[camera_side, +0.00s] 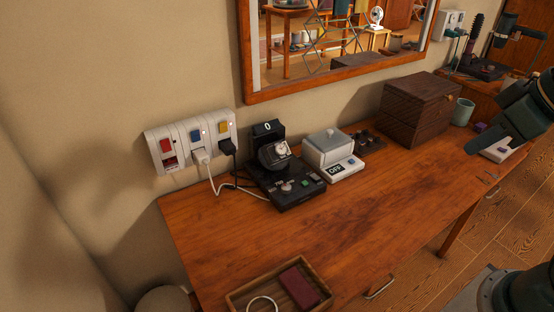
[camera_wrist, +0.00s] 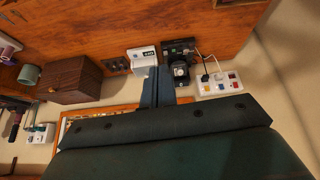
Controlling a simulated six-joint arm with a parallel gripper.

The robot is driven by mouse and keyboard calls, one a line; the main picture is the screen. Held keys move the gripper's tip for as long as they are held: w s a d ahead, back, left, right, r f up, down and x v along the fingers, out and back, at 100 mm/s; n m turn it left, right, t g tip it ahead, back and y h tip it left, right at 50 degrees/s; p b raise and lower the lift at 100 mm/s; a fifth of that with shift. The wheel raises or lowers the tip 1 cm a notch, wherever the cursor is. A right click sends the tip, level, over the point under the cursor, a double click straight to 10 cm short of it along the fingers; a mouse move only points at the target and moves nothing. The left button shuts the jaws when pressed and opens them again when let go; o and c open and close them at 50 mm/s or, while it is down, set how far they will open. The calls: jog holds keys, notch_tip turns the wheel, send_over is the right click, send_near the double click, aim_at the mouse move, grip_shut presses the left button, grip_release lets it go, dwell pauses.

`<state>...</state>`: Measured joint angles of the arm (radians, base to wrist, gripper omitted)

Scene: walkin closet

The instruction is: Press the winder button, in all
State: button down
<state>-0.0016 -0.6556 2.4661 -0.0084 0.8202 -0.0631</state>
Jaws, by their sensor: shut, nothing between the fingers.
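The watch winder is a black unit at the back left of the table, with a watch on its round holder (camera_side: 275,153). Its display (camera_side: 267,128) reads 0. Its low front panel (camera_side: 290,192) carries a green button and several knobs. In the wrist view the winder (camera_wrist: 180,70) is right of my fingers. My gripper (camera_side: 472,148) is far to the right of the winder in the side view, in the air. In the wrist view my gripper (camera_wrist: 157,72) shows its fingers together, empty and touching nothing.
A white-and-grey box (camera_side: 329,153) with an OFF display stands right of the winder. Beyond it are a dark wooden box (camera_side: 418,108) and a green cup (camera_side: 462,112). A wall power strip (camera_side: 193,140) feeds cables toward the winder. A wooden tray (camera_side: 238,300) is in front; the middle is clear.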

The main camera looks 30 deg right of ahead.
jog(key=w+a+f+n+t, duration=0.1)
jog(key=w+n, duration=0.2)
jog(key=w, duration=1)
jog(key=n+t+y, duration=0.2)
jog(key=n, duration=0.6)
send_over(305, 183)
notch_tip(305, 183, down, 20)
jog(key=shift+s+d+f, duration=0.25)
jog(key=shift+s, duration=0.15)
jog(key=shift+f, duration=0.1)
jog(key=shift+f, duration=4.3)
